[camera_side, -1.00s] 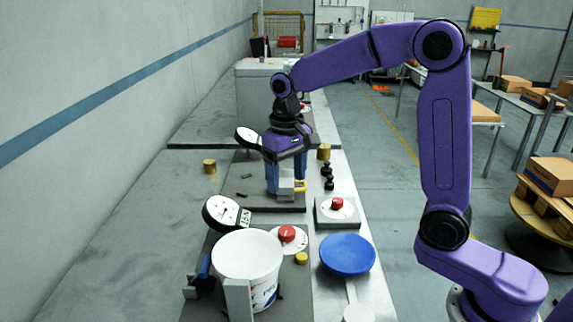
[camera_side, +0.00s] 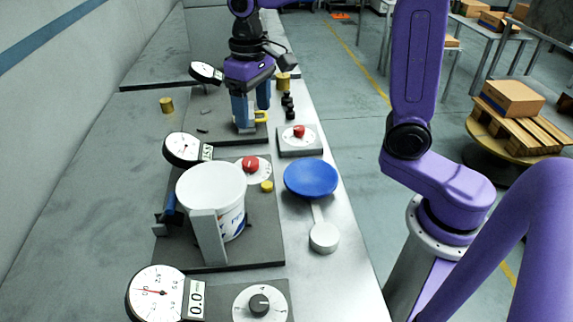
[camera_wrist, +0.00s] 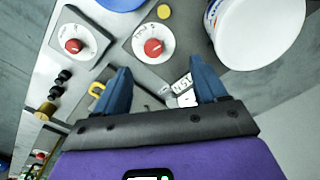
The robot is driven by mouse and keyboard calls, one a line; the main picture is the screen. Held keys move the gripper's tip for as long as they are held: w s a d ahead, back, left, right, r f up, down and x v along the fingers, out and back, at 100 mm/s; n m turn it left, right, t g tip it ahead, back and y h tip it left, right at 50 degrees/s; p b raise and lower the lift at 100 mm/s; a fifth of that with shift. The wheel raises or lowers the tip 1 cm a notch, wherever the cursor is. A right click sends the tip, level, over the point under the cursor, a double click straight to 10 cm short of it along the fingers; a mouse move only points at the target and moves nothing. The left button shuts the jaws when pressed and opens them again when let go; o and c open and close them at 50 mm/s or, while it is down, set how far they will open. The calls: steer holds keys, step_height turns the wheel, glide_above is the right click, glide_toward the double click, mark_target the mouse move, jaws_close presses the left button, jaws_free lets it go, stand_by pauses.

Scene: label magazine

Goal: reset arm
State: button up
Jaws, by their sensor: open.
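My gripper (camera_side: 252,112) hangs from the purple arm with its two blue fingers pointing down, over a dark plate behind the white bucket. In the wrist view my gripper (camera_wrist: 160,80) has its fingers wide apart, with nothing held between them. In the side view a yellow part (camera_side: 261,117) shows beside the fingers. Whether the fingertips touch the fixture below is unclear.
A white bucket (camera_side: 208,188) stands on a dark plate, with dial gauges (camera_side: 184,149) beside it. A blue round pan (camera_side: 311,177), red knobs (camera_side: 299,131) and small black weights (camera_side: 288,103) are to the right.

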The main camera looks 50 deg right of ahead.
steer(key=s+d+f+n, duration=0.2)
steer(key=s+n, duration=0.3)
steer(key=s, duration=0.7)
steer(key=s+d+f+n, duration=0.2)
steer(key=s+n, duration=0.3)
steer(key=s, duration=0.7)
steer(key=shift+s+d+f+n, duration=0.2)
steer(key=shift+s+f+n, duration=0.15)
steer(key=shift+f, duration=0.45)
steer(key=shift+w, duration=0.1)
steer(key=w+a+r+h, duration=0.15)
steer(key=w+a, duration=0.25)
steer(key=w, duration=0.5)
steer(key=w+a+r+h, duration=0.1)
steer(key=w+a+r, duration=0.25)
steer(key=w, duration=0.55)
steer(key=g+h, duration=0.2)
glide_toward(249, 161)
steer(key=shift+n, duration=0.25)
steer(key=x, duration=0.9)
steer(key=shift+s+f, duration=0.1)
